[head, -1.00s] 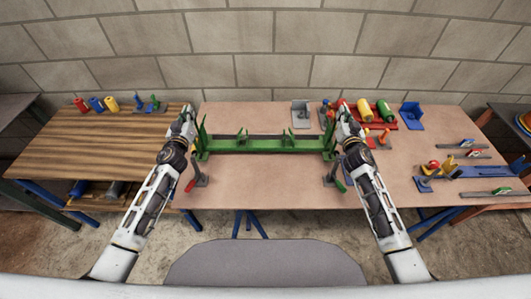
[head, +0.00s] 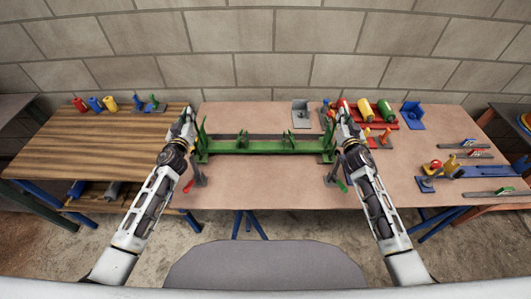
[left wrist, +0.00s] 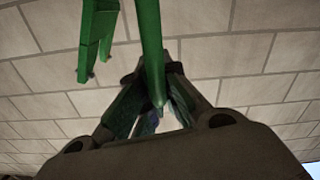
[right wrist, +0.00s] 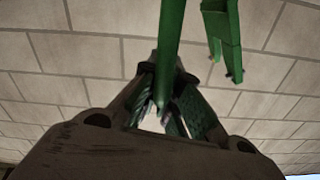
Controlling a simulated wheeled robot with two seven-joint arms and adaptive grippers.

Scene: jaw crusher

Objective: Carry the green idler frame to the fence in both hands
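The green idler frame (head: 265,146) lies across the middle table, its long beam running left to right with upright posts at both ends. My left gripper (head: 189,113) is at its left end post, and my right gripper (head: 342,111) is at its right end post. In the left wrist view a green post (left wrist: 150,40) passes between my left fingers, whose tips close in on it. In the right wrist view a post (right wrist: 171,40) likewise sits between my right fingers. A dark strip (head: 265,136) shows behind the beam; I cannot tell whether it is the fence.
Clamps with a red handle (head: 189,186) and a green handle (head: 341,185) stand at the table's front edge. A grey angle bracket (head: 300,113) and a red rack of rollers (head: 385,120) stand behind. The table front (head: 265,185) between the clamps is clear.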

